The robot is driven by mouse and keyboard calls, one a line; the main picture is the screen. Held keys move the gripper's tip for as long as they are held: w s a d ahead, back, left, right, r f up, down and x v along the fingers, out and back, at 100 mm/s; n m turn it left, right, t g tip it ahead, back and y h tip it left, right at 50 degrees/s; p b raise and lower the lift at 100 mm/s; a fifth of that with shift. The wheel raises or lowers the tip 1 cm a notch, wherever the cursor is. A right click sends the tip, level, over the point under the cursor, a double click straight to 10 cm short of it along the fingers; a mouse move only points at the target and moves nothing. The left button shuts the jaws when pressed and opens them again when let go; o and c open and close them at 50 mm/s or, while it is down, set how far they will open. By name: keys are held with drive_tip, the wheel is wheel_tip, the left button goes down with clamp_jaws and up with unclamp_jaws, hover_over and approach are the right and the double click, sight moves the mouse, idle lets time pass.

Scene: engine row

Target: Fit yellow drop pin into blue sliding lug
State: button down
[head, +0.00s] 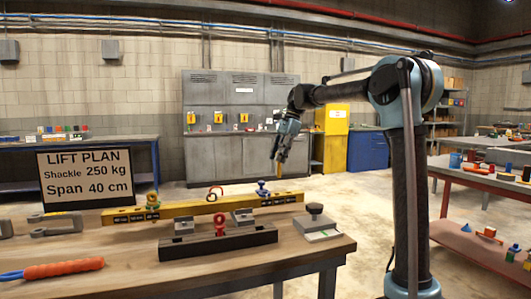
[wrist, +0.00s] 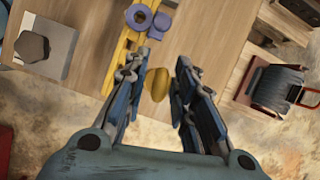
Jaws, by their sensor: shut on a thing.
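My gripper (head: 279,163) hangs from the raised arm, pointing down, above and to the right of the blue sliding lug. It is shut on the yellow drop pin (wrist: 158,84), which shows between the fingers in the wrist view; a yellow tip (head: 279,171) shows below the fingers in the head view. The blue sliding lug (head: 262,189) stands on the right part of the yellow beam (head: 180,210). In the wrist view the lug (wrist: 139,17) appears as blue-purple round parts at the top, apart from the pin. Its opening is too small to judge.
The beam rests on grey blocks on the wooden bench (head: 130,245). A grey knob (head: 315,211) stands on a pad at right. A sign (head: 85,178) stands at left.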

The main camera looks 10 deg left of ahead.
drive_tip(key=s+a+r+m, duration=0.2)
drive_tip(key=s+a+r, duration=0.1)
drive_tip(key=s, duration=0.6)
drive_tip(key=shift+a+r+t, duration=0.15)
drive_tip(key=shift+a+t, duration=0.25)
drive_tip(key=shift+a, duration=0.1)
drive_tip(key=shift+f, duration=2.9)
drive_tip(key=shift+s+f, duration=0.15)
drive_tip(key=shift+f, duration=2.35)
drive_tip(key=c, duration=1.2)
unclamp_jaws()
drive_tip(key=shift+f, duration=0.1)
drive_tip(key=shift+c, duration=0.2)
drive_tip(key=v, duration=1.2)
drive_tip(key=shift+d, duration=0.15)
